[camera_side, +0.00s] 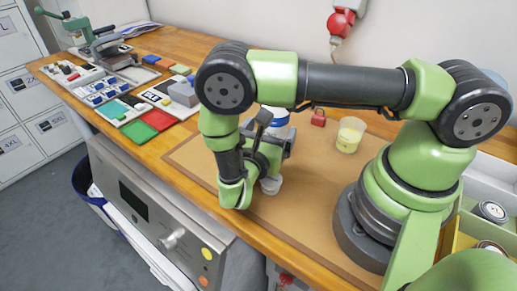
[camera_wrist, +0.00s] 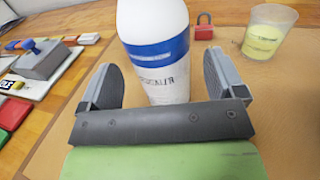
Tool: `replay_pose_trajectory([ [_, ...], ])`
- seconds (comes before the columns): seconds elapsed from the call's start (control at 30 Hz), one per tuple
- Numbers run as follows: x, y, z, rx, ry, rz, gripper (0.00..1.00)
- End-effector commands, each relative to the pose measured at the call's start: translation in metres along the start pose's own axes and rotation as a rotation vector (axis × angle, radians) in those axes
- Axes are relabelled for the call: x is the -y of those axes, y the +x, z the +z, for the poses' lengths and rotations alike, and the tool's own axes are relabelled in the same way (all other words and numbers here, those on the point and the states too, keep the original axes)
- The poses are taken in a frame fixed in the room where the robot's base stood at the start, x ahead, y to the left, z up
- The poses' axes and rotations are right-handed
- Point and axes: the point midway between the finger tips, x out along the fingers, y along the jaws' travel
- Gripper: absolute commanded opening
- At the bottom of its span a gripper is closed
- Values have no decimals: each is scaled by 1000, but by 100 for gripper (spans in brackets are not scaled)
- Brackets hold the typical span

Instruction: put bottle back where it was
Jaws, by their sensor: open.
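The bottle is white with a blue band and dark lettering. In the wrist view the bottle (camera_wrist: 160,70) stands between my two fingers, with a gap on each side, and its top is cut off by the frame edge. In the side view the bottle (camera_side: 278,117) shows behind my wrist, its lower part largely hidden. My gripper (camera_wrist: 160,62) is open around it, low over the brown mat (camera_wrist: 255,115). In the side view my gripper (camera_side: 278,163) is partly hidden by my own wrist.
A cup with yellow contents (camera_side: 349,135) and a red padlock (camera_side: 318,118) stand beyond the bottle. Colored pads and a stamp (camera_side: 184,94) lie to the left. The mat's front area (camera_side: 290,225) is clear. An open box with round tins (camera_side: 490,212) is at right.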

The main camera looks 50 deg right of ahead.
Motion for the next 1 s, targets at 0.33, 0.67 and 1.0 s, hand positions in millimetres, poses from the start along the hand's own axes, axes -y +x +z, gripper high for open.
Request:
replay_pose_trajectory([
  [0.33,-1,-70,0,0,2,5,89],
  [0.67,0,-83,2,-9,8,-11,89],
  [1.0,10,-64,79,-337,317,-400,89],
])
